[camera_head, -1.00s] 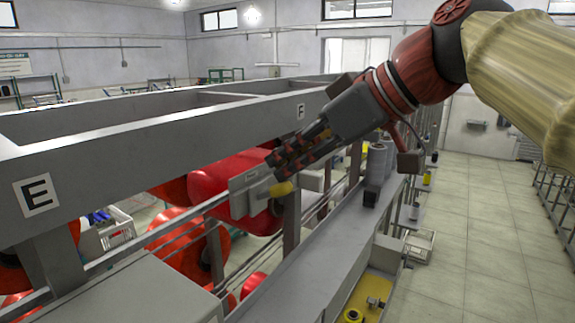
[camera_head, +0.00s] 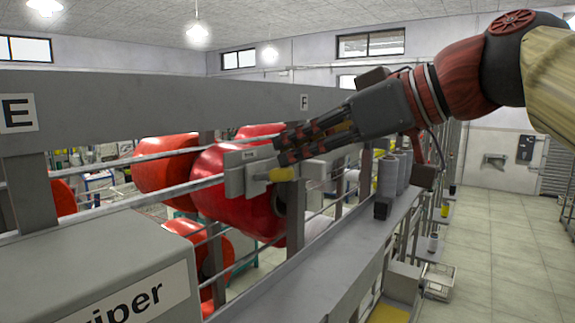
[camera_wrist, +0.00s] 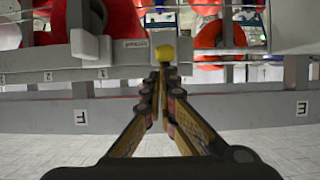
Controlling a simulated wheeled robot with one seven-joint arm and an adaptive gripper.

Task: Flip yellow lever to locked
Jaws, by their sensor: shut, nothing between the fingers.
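The yellow lever (camera_head: 275,174) sticks out to the right from a grey box (camera_head: 240,170) on the machine's rail in the head view. Its rounded yellow end also shows in the wrist view (camera_wrist: 164,53), just beyond my fingertips. My gripper (camera_head: 281,148) is shut and empty, its fingertips close above the lever by the box in the head view. In the wrist view the fingers (camera_wrist: 162,78) converge just below the yellow end. I cannot tell whether they touch it. The small label (camera_head: 249,155) on the box is unreadable.
A long grey beam (camera_head: 170,102) runs above the lever, and thin rails pass beside it. Large red drums (camera_head: 222,190) sit behind the box. Grey cylinders (camera_head: 388,175) stand on the ledge to the right.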

